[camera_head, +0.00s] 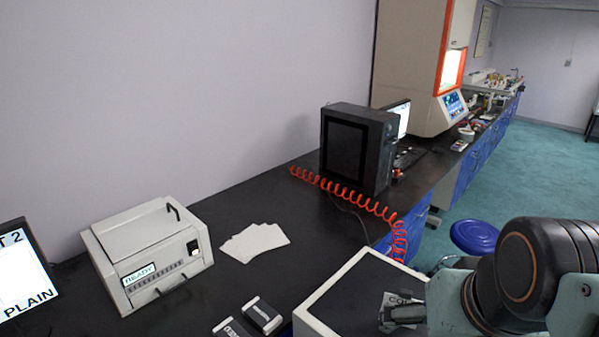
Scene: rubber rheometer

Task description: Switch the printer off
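The printer (152,252), a beige box with a lid, stands on the black bench at the left. Its lit display (139,274) reads "READY".
White sheets (254,242) lie right of the printer. A screen (24,272) reading "PLAIN" stands at the left edge. A red coiled hose (345,192) runs near a black computer tower (357,147). A white-edged box (330,285) lies beside my gripper.

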